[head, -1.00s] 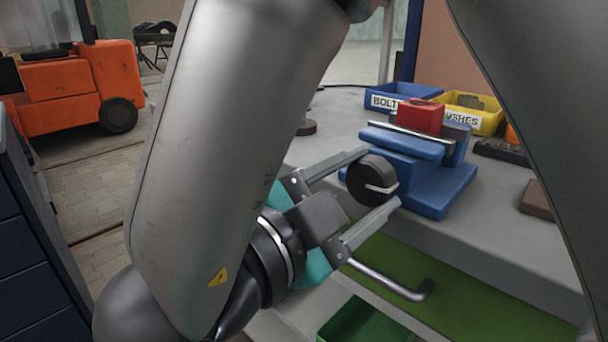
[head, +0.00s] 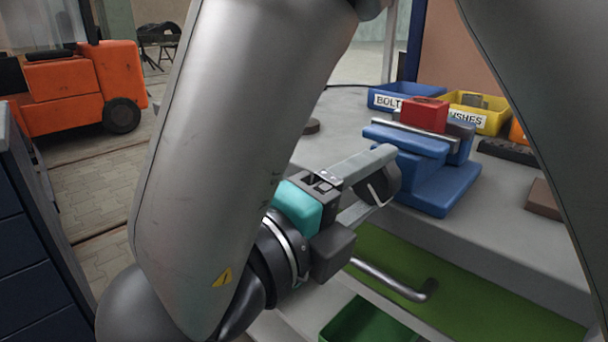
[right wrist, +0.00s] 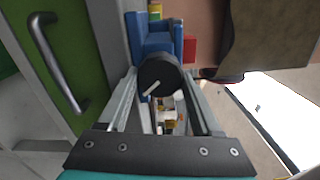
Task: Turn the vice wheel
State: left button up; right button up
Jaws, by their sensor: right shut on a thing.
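The blue vice (head: 428,172) stands on the grey bench with a red block (head: 423,115) held at its top. Its dark round wheel (head: 382,187) with a pale stripe faces my right gripper (head: 378,175). In the right wrist view the wheel (right wrist: 160,76) sits between the two fingertips, and the vice (right wrist: 152,38) is behind it. My right gripper is shut on the wheel, its fingers on either side of the rim. In the head view the near finger hides part of the wheel. My left gripper is not in view.
A blue bin (head: 385,97) and a yellow bin (head: 488,116) stand behind the vice. A brown block (head: 545,196) lies to its right. Below the bench edge is a green drawer front with a grey bar handle (head: 390,281). An orange vehicle (head: 75,85) stands far left.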

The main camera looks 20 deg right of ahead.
jog(key=m, duration=0.5)
jog(key=shift+f+m, duration=0.1)
jog(key=shift+m, duration=0.3)
jog(key=shift+w+m, duration=0.1)
jog(key=shift+m, duration=2.2)
jog(key=o, duration=1.4)
